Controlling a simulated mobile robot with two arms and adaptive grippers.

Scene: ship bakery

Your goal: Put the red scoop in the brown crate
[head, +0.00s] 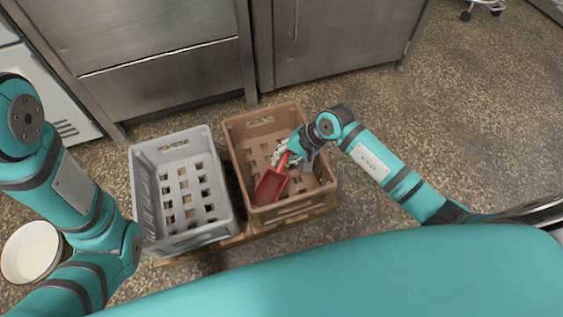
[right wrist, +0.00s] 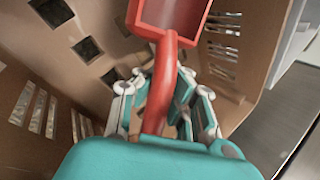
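The red scoop (head: 271,187) is inside the outline of the brown crate (head: 246,121) in the head view, its pan toward the crate's near side. My right gripper (head: 284,157) reaches into the crate from the right. In the right wrist view, the red scoop's handle (right wrist: 163,85) runs between the two fingers of my right gripper (right wrist: 166,88), which are closed around it. The brown crate's walls (right wrist: 285,50) surround the scoop there. I cannot tell whether the scoop touches the crate's floor. My left arm shows at the left, but its gripper is out of view.
A grey crate (head: 146,200) stands just left of the brown one, both on a wooden pallet (head: 250,229). A white round bin (head: 31,251) stands at the lower left. Steel cabinets (head: 160,45) close off the back. Speckled floor (head: 490,130) is open at the right.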

